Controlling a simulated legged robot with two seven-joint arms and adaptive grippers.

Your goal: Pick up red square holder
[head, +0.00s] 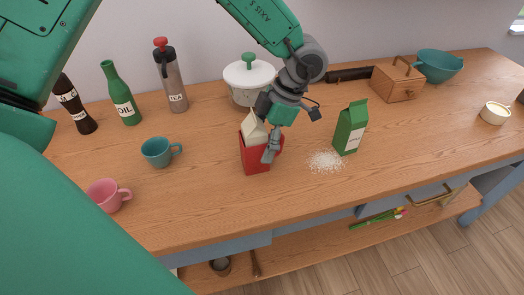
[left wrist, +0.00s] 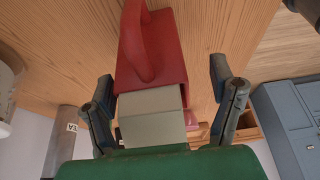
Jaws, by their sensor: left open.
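The red square holder (head: 256,160) stands on the wooden counter with a cream carton (head: 253,130) in it. In the left wrist view the holder (left wrist: 172,62) shows its curved red handle, and the carton (left wrist: 150,104) sticks out of it toward my gripper. My left gripper (head: 266,144) is at the holder from above and covers part of its right side in the head view. In the left wrist view its fingers (left wrist: 163,78) are spread, one on each side of the holder and carton, with visible gaps. My right gripper is not in view.
A green carton (head: 350,128) and a spill of white grains (head: 326,160) are to the right. A white pot (head: 247,82) stands behind. A teal cup (head: 157,152) and a pink cup (head: 105,195) are to the left. The counter in front of the holder is clear.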

